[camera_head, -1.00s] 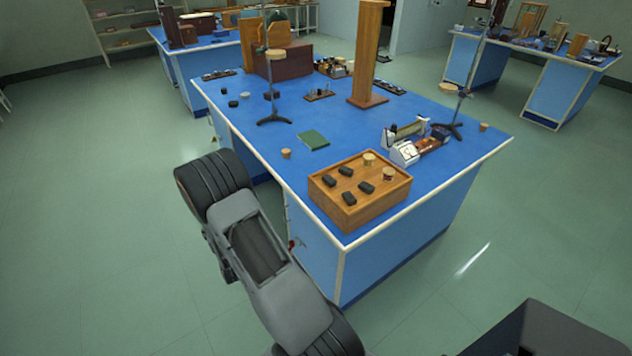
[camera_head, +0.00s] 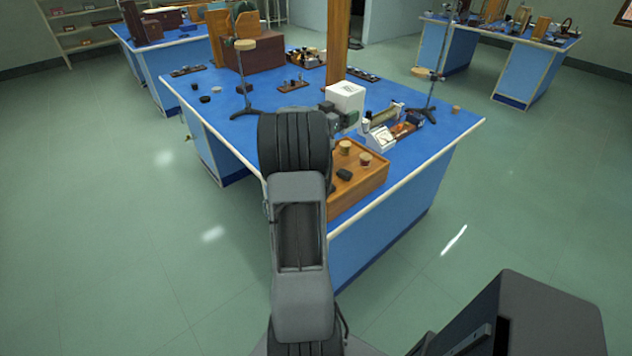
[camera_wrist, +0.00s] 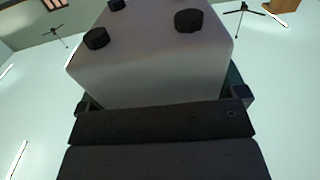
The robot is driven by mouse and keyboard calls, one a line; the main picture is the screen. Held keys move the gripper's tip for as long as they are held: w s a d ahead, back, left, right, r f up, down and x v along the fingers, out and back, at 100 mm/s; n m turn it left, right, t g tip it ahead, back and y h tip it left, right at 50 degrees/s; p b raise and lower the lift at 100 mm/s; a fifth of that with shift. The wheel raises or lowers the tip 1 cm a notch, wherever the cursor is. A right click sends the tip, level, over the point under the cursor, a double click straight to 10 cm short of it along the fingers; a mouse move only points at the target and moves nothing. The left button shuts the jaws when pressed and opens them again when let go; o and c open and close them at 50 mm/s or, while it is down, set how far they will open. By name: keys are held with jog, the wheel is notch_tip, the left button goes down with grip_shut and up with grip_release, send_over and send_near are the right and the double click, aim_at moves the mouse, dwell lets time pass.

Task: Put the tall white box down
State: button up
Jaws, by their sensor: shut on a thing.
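The white box (camera_head: 346,96) is in my gripper (camera_head: 338,117), over the blue bench (camera_head: 215,85) in the head view. It is in front of the foot of a tall wooden post. In the wrist view the white box (camera_wrist: 155,65) fills the upper middle, with black round feet on the face toward the camera. My gripper (camera_wrist: 168,100) has its jaws at both sides of the box. My arm hides part of the bench and the wooden tray. I cannot tell whether the box touches the bench.
A wooden tray (camera_head: 365,182) with corks and black pieces stands at the bench's near corner. A white meter device (camera_head: 380,139) lies right of the box. Stands with round tops rise at left (camera_head: 246,75) and right (camera_head: 427,90). The bench's left part has clear room.

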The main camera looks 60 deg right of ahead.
jog(key=shift+s+d+r, duration=0.3)
jog(key=shift+s+r, duration=0.05)
jog(key=shift+s, duration=0.25)
jog(key=shift+s+a+g, duration=0.1)
jog(key=shift+g, duration=0.2)
jog(key=w+a+f, duration=0.1)
jog(key=a+f, duration=0.3)
jog(key=w+a+f+p, duration=0.1)
jog(key=a+f, duration=0.2)
jog(key=a, duration=0.1)
jog(key=w+a+f, duration=0.2)
jog(key=a+f, duration=0.2)
jog(key=shift+a+f+p, duration=0.3)
jog(key=shift+a+f, duration=0.05)
jog(key=shift+s+f, duration=0.1)
jog(key=shift+f, duration=0.35)
jog(key=shift+f, duration=0.1)
